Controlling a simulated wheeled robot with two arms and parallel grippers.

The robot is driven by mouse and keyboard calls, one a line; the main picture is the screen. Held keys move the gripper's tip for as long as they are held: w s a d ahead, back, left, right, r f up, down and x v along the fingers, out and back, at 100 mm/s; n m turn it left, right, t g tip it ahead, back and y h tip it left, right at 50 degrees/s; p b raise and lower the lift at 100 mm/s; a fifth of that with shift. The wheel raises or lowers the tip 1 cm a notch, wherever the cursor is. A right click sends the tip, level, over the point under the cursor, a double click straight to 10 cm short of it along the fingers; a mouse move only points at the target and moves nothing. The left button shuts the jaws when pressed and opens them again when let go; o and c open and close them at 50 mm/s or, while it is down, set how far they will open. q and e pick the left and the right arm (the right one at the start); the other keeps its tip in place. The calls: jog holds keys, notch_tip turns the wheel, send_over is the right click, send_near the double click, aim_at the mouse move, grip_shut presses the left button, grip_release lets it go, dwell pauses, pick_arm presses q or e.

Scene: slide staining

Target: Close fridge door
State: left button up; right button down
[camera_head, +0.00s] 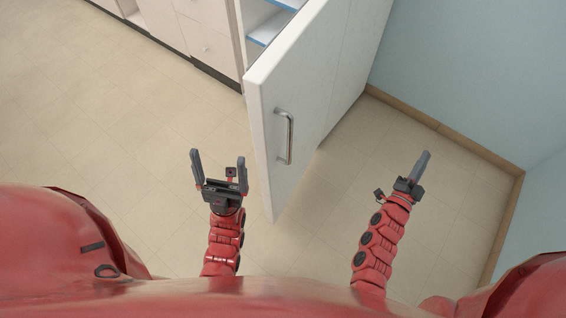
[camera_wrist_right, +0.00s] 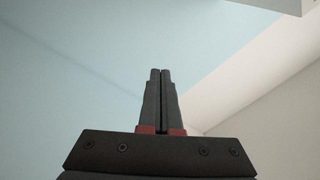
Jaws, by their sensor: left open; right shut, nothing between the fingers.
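The white fridge door (camera_head: 290,90) stands open in the head view, its free edge swung out toward me. Its metal handle (camera_head: 285,137) is on the face turned to the right. Part of the fridge inside shows behind the door, with blue-edged shelves (camera_head: 270,27). My left gripper (camera_head: 218,160) is open and empty, to the left of the door's free edge. My right gripper (camera_head: 423,160) is shut and empty, to the right of the door and apart from the handle. The right wrist view shows its closed fingers (camera_wrist_right: 161,75) against wall and ceiling.
White cabinets with drawers (camera_head: 205,45) stand at the back left, beside the fridge opening. A light blue wall (camera_head: 480,70) with a brown baseboard (camera_head: 450,130) bounds the right side. The tiled floor (camera_head: 100,130) at the left is clear.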

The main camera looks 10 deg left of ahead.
notch_tip(320, 180, down, 14)
jog(key=w+r+m+g+y, duration=0.1)
jog(key=w+m+g+y, duration=0.1)
jog(key=m+g+y, duration=0.2)
jog(key=m+g+y+b, duration=0.35)
jog(key=g+y, duration=0.45)
jog(key=y, duration=1.5)
send_near(273, 161)
jog(key=shift+n, duration=0.45)
jog(key=x, duration=0.7)
jog(key=shift+s+r, duration=0.15)
jog(key=shift+r, duration=0.2)
